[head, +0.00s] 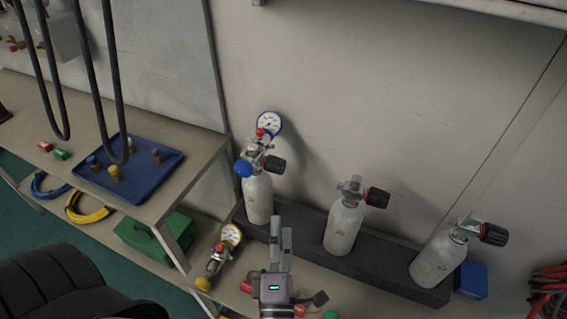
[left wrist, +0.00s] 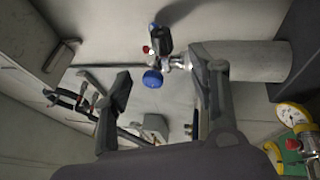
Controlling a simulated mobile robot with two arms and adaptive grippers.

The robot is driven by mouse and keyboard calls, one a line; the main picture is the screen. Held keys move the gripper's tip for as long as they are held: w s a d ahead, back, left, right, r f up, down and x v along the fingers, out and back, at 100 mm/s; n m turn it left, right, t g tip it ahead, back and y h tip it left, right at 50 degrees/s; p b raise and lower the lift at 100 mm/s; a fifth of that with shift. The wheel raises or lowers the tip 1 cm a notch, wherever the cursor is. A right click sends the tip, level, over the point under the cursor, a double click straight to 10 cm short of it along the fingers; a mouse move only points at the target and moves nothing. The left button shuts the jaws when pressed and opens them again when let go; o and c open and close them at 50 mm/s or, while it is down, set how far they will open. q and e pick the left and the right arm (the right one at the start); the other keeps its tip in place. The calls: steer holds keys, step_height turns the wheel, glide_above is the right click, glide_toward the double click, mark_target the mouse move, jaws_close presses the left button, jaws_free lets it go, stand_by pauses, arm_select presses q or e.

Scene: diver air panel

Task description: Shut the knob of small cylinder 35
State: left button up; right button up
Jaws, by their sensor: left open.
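Three small grey cylinders stand in a dark rack (head: 310,252): the left one (head: 259,199), the middle one (head: 342,229) and the right one (head: 437,262). Their markings are too small to read, so I cannot tell which is 35. Each has a black valve knob: left (head: 275,164), middle (head: 377,197), right (head: 494,235). The left cylinder also carries a fitting with a blue knob (head: 243,168) and a gauge (head: 268,124). My left gripper (head: 281,238) is open and empty, before the rack. In the left wrist view, the blue knob (left wrist: 153,78) shows between its fingers.
A shelf on the left holds a blue tray (head: 130,168) with small fittings. Black hoses (head: 82,60) hang above it. A green box (head: 153,238) and a loose gauge fitting (head: 229,238) lie lower down. A blue block (head: 471,280) sits right of the rack.

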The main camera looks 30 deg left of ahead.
mark_target(280, 174)
arm_select(q)
steer(key=p+x, duration=0.4)
steer(key=x, duration=1.1)
steer(key=shift+r, duration=0.1)
steer(key=shift+x, duration=0.8)
steer(key=c, duration=1.2)
steer(key=p, duration=0.4)
steer(key=shift+r+g+h, duration=0.2)
steer(key=shift+g+h, duration=0.1)
steer(key=shift+f+m, duration=0.15)
steer(key=shift+m, duration=0.15)
steer(key=shift+f, duration=0.15)
steer(key=o, duration=1.2)
steer(key=shift+d, duration=0.1)
